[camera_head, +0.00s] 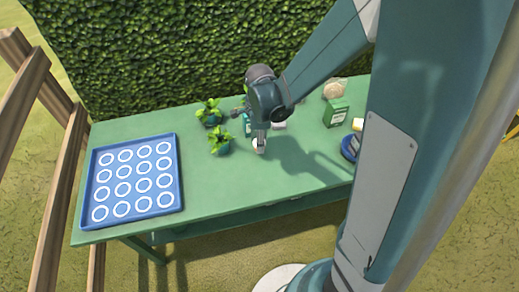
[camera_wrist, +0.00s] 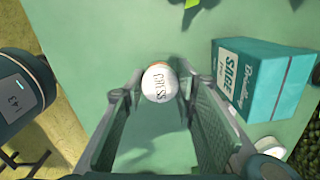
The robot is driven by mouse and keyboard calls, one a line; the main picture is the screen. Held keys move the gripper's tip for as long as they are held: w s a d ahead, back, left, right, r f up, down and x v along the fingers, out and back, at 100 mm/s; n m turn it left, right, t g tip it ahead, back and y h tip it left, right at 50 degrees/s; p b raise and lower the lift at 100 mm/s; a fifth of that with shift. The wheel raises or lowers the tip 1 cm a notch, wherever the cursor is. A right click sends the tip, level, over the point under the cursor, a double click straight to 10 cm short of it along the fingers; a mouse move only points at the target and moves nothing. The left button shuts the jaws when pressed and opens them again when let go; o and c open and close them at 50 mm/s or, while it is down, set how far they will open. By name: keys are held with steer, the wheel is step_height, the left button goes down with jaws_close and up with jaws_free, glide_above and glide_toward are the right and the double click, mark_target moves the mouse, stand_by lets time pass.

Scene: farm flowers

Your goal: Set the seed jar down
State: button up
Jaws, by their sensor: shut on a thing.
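The seed jar (camera_wrist: 160,82) has a round white lid marked CRESS and a bit of brown side showing. In the wrist view it sits between the fingertips of my gripper (camera_wrist: 158,88), which is shut on it. In the head view the jar (camera_head: 259,147) shows as a small pale shape under my gripper (camera_head: 260,138), over the middle of the green table (camera_head: 215,180). I cannot tell whether its base touches the table top.
A teal SAGE box (camera_wrist: 262,82) stands close to the right finger in the wrist view. Two potted plants (camera_head: 221,142) (camera_head: 210,113) are left of my gripper. A blue tray (camera_head: 178,190) with white rings lies at left. A green box (camera_head: 336,113) stands right.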

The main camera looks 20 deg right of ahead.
stand_by(0.3)
steer(key=shift+f+b, duration=0.55)
steer(key=shift+f, duration=1.35)
steer(key=shift+f, duration=0.15)
steer(key=o, duration=0.9)
steer(key=shift+r+p, duration=1.55)
steer(key=shift+r, duration=4.6)
